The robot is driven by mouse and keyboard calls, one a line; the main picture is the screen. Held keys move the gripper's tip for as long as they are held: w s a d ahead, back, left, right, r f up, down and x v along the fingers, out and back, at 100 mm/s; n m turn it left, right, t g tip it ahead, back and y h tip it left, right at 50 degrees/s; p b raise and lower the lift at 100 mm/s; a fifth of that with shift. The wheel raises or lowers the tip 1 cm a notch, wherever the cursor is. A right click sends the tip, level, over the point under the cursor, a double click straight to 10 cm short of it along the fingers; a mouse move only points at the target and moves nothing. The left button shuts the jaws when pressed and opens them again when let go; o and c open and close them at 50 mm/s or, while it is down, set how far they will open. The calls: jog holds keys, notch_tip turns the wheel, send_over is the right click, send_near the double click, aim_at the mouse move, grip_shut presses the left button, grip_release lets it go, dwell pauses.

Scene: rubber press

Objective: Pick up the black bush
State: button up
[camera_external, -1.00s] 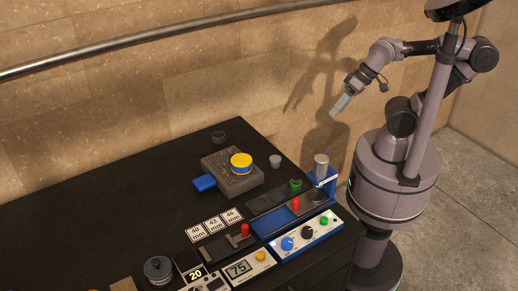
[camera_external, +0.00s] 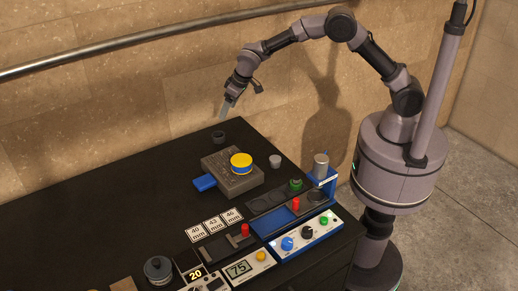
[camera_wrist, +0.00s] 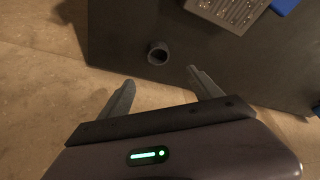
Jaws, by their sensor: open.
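The black bush (camera_external: 219,137) is a small dark hollow ring standing on the black table top near its far corner. It also shows in the wrist view (camera_wrist: 157,53), beyond my fingertips and roughly between their lines, with its opening visible. My gripper (camera_external: 223,116) is above and just behind the bush in the external view, pointing down. In the wrist view my gripper (camera_wrist: 157,77) has its two fingers spread apart with nothing between them. The fingers are apart from the bush.
A grey block (camera_external: 232,180) with a yellow round cap (camera_external: 241,162) and blue handle (camera_external: 204,183) stands close to the bush. A small grey cup (camera_external: 275,161) and a blue press station (camera_external: 321,178) are to the right. The table (camera_external: 110,215) is clear at left.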

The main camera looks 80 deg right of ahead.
jog(key=b, duration=0.1)
send_near(221, 133)
jog(key=shift+w+a+f, duration=1.05)
jog(key=shift+f, duration=0.05)
jog(key=b+x, duration=0.1)
jog(key=x, duration=0.1)
jog(key=s+b+x, duration=0.1)
jog(key=x, duration=0.2)
jog(key=shift+w+f, duration=0.1)
jog(key=shift+f, duration=0.4)
jog(key=shift+r, duration=0.15)
jog(key=c, duration=1.4)
jog(key=shift+r, duration=0.1)
